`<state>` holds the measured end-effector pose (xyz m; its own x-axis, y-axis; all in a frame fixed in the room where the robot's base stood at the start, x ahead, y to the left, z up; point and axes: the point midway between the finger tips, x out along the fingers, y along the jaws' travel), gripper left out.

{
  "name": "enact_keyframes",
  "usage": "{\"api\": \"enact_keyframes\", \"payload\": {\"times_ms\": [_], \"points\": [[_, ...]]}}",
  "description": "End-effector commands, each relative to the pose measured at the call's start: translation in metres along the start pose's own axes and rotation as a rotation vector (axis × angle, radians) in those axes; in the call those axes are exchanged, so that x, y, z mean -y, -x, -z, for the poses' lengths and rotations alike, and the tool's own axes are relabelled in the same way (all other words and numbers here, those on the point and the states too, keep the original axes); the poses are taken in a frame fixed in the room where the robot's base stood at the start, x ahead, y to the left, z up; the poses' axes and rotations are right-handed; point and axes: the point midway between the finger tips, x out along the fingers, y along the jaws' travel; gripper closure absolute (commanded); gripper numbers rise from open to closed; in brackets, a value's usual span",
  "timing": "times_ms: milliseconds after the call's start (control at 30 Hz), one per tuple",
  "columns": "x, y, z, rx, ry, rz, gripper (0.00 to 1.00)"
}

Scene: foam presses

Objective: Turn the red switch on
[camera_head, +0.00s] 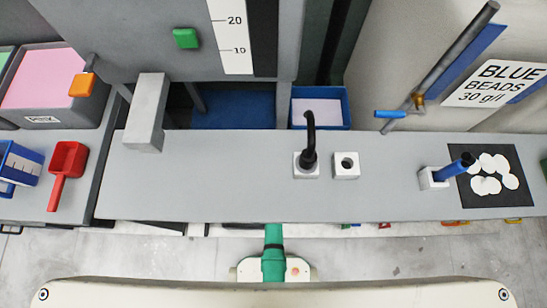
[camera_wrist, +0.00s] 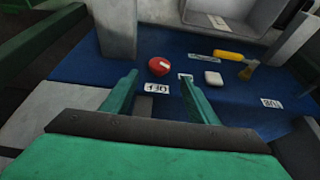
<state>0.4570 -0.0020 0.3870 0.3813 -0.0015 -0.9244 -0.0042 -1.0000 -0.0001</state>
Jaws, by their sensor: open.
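In the wrist view, a round red switch (camera_wrist: 159,66) with a small pale mark on its top sits on a blue surface (camera_wrist: 100,62). A white label (camera_wrist: 156,87) that seems to read OFF lies just below it in the picture. My gripper (camera_wrist: 158,78) has two green fingers, spread apart and empty. I cannot tell the exact distance; no contact shows. In the head view I cannot find the red switch; a green part of my arm shows at the bottom middle.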

Motion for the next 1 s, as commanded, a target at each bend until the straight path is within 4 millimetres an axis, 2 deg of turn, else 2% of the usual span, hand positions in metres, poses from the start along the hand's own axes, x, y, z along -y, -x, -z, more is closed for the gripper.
{"api": "enact_keyframes", "payload": {"times_ms": [200,600,1000], "points": [[-0.001,-0.029,0.001,0.000,-0.001,-0.001,0.46],[0.002,-0.071,0.001,-0.001,0.004,0.002,0.46],[0.002,-0.088,0.000,-0.001,0.004,0.002,0.46]]}}
